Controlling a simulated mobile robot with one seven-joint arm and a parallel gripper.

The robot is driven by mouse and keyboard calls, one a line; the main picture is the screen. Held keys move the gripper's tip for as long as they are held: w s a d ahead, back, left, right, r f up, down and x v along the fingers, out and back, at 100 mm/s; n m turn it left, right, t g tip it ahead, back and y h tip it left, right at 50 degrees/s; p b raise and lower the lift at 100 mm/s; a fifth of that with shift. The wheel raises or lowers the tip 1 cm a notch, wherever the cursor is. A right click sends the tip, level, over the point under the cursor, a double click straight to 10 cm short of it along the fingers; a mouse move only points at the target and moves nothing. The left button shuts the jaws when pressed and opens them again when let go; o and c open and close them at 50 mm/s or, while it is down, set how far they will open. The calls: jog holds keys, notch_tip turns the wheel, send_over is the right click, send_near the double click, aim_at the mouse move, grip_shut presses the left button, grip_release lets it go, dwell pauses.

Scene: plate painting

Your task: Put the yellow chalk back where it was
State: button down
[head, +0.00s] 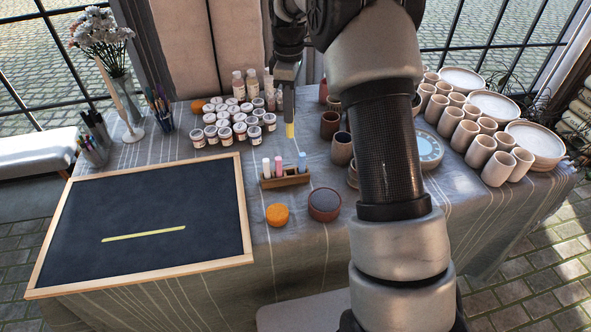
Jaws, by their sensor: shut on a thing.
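My gripper (289,120) is shut on the yellow chalk (290,131), which points down from the fingertips. It is above the table, a little behind the small wooden chalk holder (285,180) in the picture. The holder carries a white chalk (266,168), a pink chalk (279,166) and a blue chalk (302,161), all upright. A gap shows between the pink and blue chalks. The blackboard (100,205) lies at the left with a yellow line (144,234) drawn on it.
Several paint jars (239,118) stand behind the holder. An orange sponge (277,215) and a round dark-topped pot (324,204) sit in front of it. Brown cups (341,148) stand to its right, partly behind my arm. Vases and pencil cups are at the back left.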

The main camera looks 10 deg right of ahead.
notch_tip(320, 180, down, 17)
jog(key=shift+a+f+b, duration=0.1)
jog(key=shift+b, duration=0.55)
jog(key=shift+f, duration=0.2)
jog(key=c, duration=1.7)
grip_release()
